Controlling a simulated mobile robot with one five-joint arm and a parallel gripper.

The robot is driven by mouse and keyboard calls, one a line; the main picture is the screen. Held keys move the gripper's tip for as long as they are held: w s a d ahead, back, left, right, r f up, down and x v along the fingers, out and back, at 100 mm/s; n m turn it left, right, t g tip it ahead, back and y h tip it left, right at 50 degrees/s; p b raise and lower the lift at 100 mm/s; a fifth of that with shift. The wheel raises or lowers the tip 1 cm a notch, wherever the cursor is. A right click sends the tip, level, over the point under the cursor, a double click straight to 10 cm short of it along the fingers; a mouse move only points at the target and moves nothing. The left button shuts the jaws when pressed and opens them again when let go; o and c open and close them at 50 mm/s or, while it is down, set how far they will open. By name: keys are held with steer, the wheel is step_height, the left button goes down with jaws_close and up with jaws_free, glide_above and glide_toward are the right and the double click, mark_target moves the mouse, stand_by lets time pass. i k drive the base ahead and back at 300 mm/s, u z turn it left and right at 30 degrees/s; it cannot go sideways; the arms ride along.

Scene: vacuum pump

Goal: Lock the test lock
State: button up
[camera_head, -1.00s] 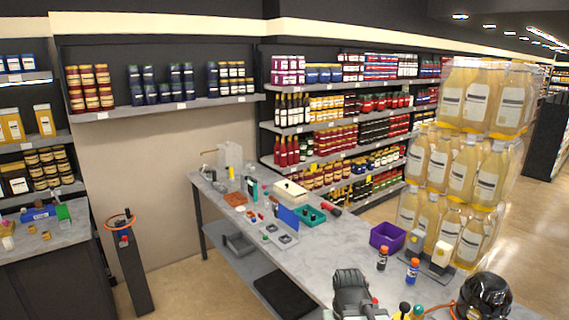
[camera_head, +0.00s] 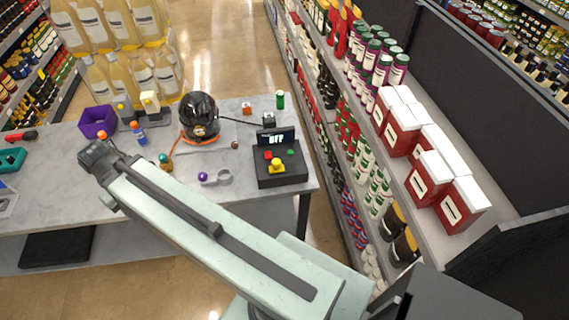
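I cannot pick out a part that is clearly the test lock. On the grey table stands a black control box (camera_head: 279,167) whose small screen reads OFF, with red, yellow and green buttons. A black, round, helmet-like body (camera_head: 199,117) with an orange hose stands behind and left of it. A pale ring-shaped fitting (camera_head: 219,178) and a small purple ball lie left of the box. My pale green arm crosses the lower view toward the upper left and ends in a dark joint over the table's front. No gripper fingers show.
A purple bin (camera_head: 98,121) and stacked bottles (camera_head: 135,75) stand at the left. A glue-like bottle (camera_head: 138,133) is near the bin. A green cylinder (camera_head: 280,99) stands at the table's back right. Stocked shelves (camera_head: 365,130) run close along the right.

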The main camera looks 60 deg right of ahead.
mark_target(276, 166)
steer(key=z, duration=0.1)
steer(key=k, duration=1.1)
steer(key=z, duration=1)
steer(key=i, duration=1)
